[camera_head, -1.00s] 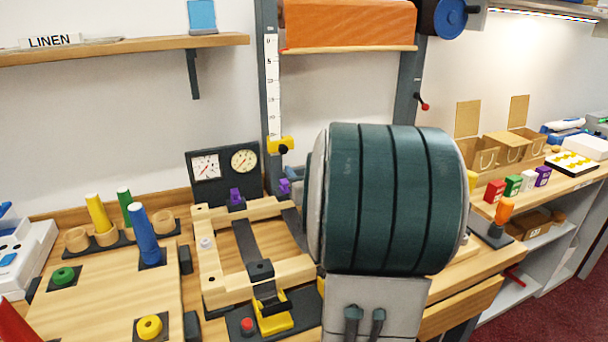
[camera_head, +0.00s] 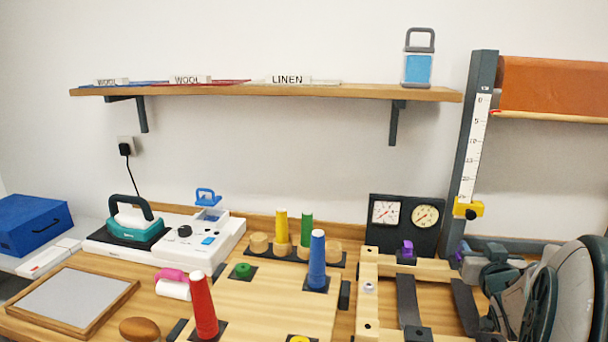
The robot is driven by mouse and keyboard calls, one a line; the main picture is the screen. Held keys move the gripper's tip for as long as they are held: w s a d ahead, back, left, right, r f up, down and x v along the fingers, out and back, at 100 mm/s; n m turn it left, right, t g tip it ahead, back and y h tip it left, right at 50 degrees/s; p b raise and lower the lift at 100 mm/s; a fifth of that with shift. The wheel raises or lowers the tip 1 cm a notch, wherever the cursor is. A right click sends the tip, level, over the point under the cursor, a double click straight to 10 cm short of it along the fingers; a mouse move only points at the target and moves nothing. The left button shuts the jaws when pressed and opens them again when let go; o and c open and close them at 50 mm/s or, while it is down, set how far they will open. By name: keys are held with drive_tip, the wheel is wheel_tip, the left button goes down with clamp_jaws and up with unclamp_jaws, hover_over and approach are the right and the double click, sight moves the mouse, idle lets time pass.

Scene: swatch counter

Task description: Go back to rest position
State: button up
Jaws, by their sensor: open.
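My gripper's fingers cannot be made out in the head view. A large rounded grey and dark green body cuts into the right edge, and I cannot tell for sure whether it is part of my arm. A light wooden frame (camera_head: 368,300) with dark straps stands left of it. A pegboard (camera_head: 262,308) in the middle carries a red peg (camera_head: 202,305) and a blue peg (camera_head: 317,260). A yellow peg (camera_head: 281,228) and a green peg (camera_head: 306,230) stand behind it.
A white station with a teal iron (camera_head: 133,222) stands left. A framed grey panel (camera_head: 75,300) lies front left, a blue box (camera_head: 32,226) behind it. Two gauges (camera_head: 405,214) stand beside the scale post (camera_head: 470,150).

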drive_tip(key=s+a+f+n+g+y+p, duration=0.1)
drive_tip(key=s+a+g+y+p, duration=0.1)
drive_tip(key=s+a+g, duration=0.4)
drive_tip(key=s+a+f+n+g+y+p, duration=0.1)
drive_tip(key=s+a+g, duration=0.5)
drive_tip(key=s+a, duration=0.8)
drive_tip(key=a+f+y+p, duration=0.1)
drive_tip(key=a+p, duration=0.1)
drive_tip(key=a, duration=0.3)
drive_tip(key=shift+s+f+n+g+y+p, duration=0.2)
drive_tip(key=shift+s+n+g+y+p, duration=0.1)
drive_tip(key=shift+n+g+y, duration=0.1)
drive_tip(key=shift+w, duration=0.1)
